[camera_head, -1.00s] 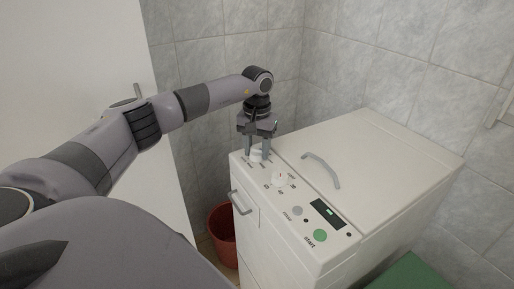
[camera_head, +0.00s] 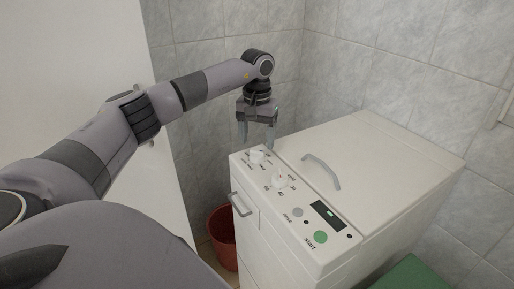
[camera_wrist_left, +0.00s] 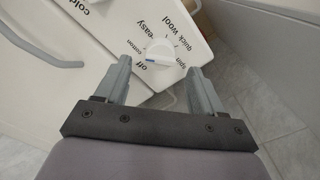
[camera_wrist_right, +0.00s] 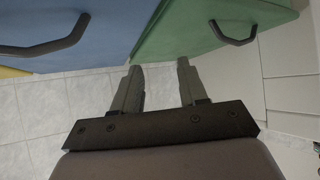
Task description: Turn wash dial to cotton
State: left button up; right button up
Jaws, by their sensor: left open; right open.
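The white wash dial (camera_head: 257,157) sits at the far left corner of the washing machine's top panel. In the left wrist view, the dial (camera_wrist_left: 160,50) has a blue mark on its lower-left side, facing the "cotton" and "off" labels; which one it points at exactly I cannot tell. Words such as "easy", "quick" and "wool" surround it. My left gripper (camera_head: 257,146) is open and empty above the dial, with its fingers pointing down and apart from it. My right gripper (camera_wrist_right: 158,68) shows only in the right wrist view, open and empty.
A second white dial (camera_head: 279,181) with a red mark is nearby, with a grey button (camera_head: 297,212), display (camera_head: 328,214) and green start button (camera_head: 320,237). The lid handle (camera_head: 321,171) rises behind. A red bin (camera_head: 222,238) stands left; a green cabinet (camera_wrist_right: 190,32) faces my right gripper.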

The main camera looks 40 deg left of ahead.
pick_arm(q)
jog(key=shift+r, duration=1.5)
